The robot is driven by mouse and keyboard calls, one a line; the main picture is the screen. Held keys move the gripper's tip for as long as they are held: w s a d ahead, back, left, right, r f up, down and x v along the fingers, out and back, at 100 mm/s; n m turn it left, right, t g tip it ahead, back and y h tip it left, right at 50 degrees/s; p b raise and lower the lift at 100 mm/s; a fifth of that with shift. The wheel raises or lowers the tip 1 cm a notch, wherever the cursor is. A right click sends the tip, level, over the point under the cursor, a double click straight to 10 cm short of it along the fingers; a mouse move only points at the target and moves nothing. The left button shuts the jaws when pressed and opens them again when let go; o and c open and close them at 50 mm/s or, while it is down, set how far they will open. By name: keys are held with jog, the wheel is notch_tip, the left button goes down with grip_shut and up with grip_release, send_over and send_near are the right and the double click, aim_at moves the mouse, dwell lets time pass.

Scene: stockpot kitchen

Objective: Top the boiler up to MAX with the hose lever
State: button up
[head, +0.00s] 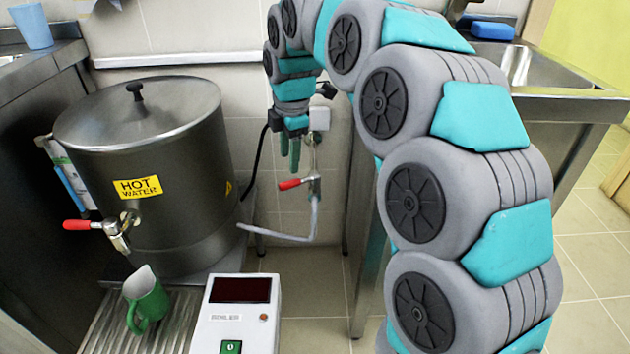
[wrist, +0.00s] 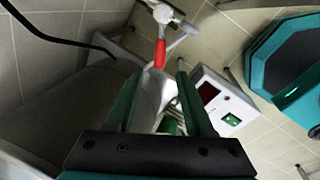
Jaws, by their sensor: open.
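The steel boiler (head: 140,180) with a HOT WATER label stands on the left. Its sight gauge (head: 70,185) shows at its left edge; the water level and MAX mark are too small to read. The red hose lever (head: 290,184) sits on a wall valve right of the boiler, pointing left. The grey hose (head: 312,222) runs from that valve down to the boiler's lower side. My gripper (head: 290,165) is open and empty, pointing down just above the lever. In the wrist view the lever (wrist: 160,54) shows just beyond the gap between the fingertips (wrist: 160,75).
A red-handled tap (head: 85,225) is on the boiler's front. A green jug (head: 148,300) stands on the drip tray (head: 110,325) below. A white box with a dark display (head: 240,290) stands in front. A sink (head: 530,68) is at right. A black cable hangs behind my gripper.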

aim_at(288, 183)
jog(key=f, duration=0.2)
jog(key=w+f, duration=0.1)
jog(key=f, duration=0.4)
jog(key=shift+w+a+f, duration=0.15)
jog(key=shift+a+f, duration=0.2)
jog(key=shift+a, duration=0.05)
jog(key=shift+c, duration=0.4)
grip_shut()
dwell(0.7)
